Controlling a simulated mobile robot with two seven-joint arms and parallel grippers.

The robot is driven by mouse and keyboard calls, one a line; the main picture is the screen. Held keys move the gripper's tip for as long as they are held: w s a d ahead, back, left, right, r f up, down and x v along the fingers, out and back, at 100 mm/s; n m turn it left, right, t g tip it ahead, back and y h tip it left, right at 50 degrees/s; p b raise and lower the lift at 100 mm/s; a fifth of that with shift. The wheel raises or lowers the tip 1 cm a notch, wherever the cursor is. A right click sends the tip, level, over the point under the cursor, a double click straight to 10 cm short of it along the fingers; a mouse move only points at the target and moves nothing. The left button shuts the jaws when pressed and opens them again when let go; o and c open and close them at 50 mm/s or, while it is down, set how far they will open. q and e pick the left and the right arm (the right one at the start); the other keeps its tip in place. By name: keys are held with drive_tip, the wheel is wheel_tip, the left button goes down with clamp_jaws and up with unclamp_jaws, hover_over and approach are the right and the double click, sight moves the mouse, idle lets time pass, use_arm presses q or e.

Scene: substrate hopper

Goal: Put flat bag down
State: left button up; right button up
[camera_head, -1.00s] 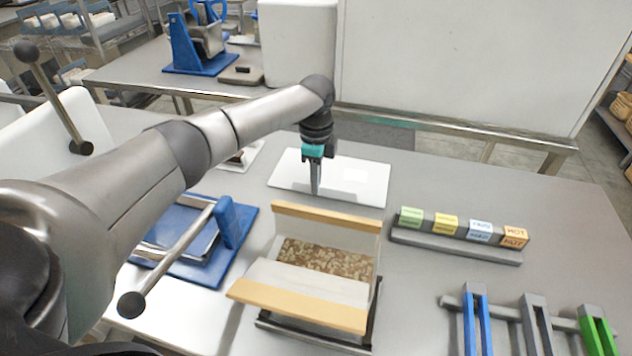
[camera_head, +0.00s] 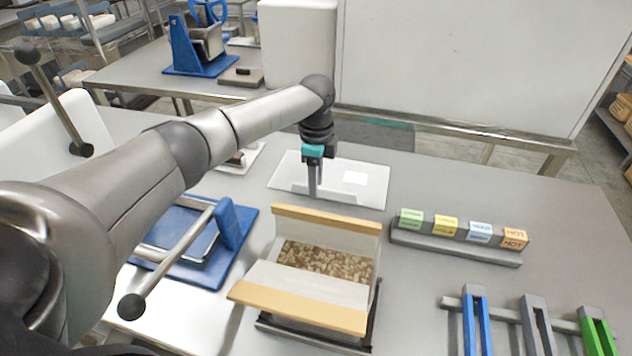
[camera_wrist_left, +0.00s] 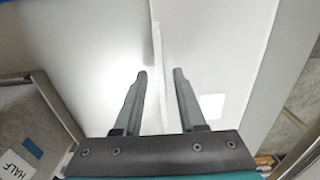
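The flat bag (camera_head: 372,190) lies on the grey table behind the hopper, a pale translucent sheet with a white label. It also shows in the left wrist view (camera_wrist_left: 215,60), with a thin raised strip running between my fingers. My left gripper (camera_head: 314,188) points down over the near left part of the bag. In the left wrist view its two fingers (camera_wrist_left: 160,74) stand apart on either side of the strip, with gaps showing. The fingertips' exact height above the table is hard to tell. My right gripper is out of view.
The hopper with wooden edges (camera_head: 305,310) and brown substrate (camera_head: 325,262) stands just in front. A blue device (camera_head: 232,222) is to the left. A rail of coloured label blocks (camera_head: 455,250) and several clips (camera_head: 475,320) are to the right. Table right of the bag is clear.

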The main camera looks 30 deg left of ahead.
use_arm(q)
wheel_tip(320, 180, up, 12)
drive_tip(key=p, duration=0.2)
drive_tip(key=shift+f, duration=0.15)
